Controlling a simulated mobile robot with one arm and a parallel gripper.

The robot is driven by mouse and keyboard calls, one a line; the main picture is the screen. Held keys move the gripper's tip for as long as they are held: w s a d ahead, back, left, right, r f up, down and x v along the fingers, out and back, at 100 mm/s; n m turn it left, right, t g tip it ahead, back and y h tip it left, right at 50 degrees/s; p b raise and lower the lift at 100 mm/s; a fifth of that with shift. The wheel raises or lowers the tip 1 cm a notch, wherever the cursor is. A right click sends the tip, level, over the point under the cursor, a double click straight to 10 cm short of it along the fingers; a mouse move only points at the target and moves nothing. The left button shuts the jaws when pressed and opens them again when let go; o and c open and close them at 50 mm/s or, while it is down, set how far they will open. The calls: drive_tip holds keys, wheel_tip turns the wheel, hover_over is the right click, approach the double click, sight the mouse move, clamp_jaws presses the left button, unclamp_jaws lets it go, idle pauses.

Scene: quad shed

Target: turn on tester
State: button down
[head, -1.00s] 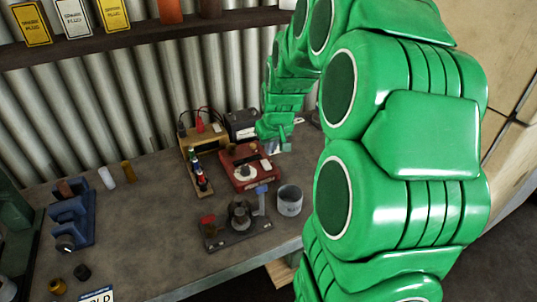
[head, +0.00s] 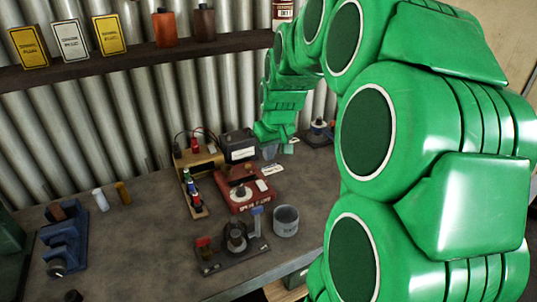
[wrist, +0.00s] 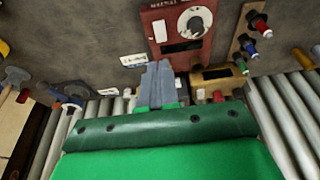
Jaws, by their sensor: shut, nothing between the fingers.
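The tester appears to be the red box (head: 263,200) with a pale round dial and lettering on its front, on the bench in the head view. In the wrist view the red box (wrist: 157,28) lies just beyond my fingertips, with its white dial with a dark knob (wrist: 195,21) and a dark window facing me. My gripper (head: 279,151) is behind the box, partly hidden by its own green wrist. In the wrist view my gripper (wrist: 160,66) has its grey fingers together and empty, apart from the box in the picture. Whether the tester is on cannot be told.
A wooden block with coloured plugs (head: 190,200) stands left of the red box. A brass-coloured unit (head: 198,158) and a dark box (head: 238,146) stand behind. A grey cup (head: 286,222) and a dark fixture (head: 222,256) are in front.

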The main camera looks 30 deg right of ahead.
drive_tip(key=shift+w+r+t, duration=0.2)
drive_tip(key=shift+w+t, duration=0.1)
drive_tip(key=shift+w, duration=0.4)
hover_over(260, 181)
drive_tip(key=s, duration=0.2)
drive_tip(key=f, duration=1.1)
drive_tip(key=shift+w+f, duration=0.2)
drive_tip(key=shift+f, duration=0.05)
drive_tip(key=shift+x, duration=0.95)
drive_tip(key=shift+s+f, duration=0.1)
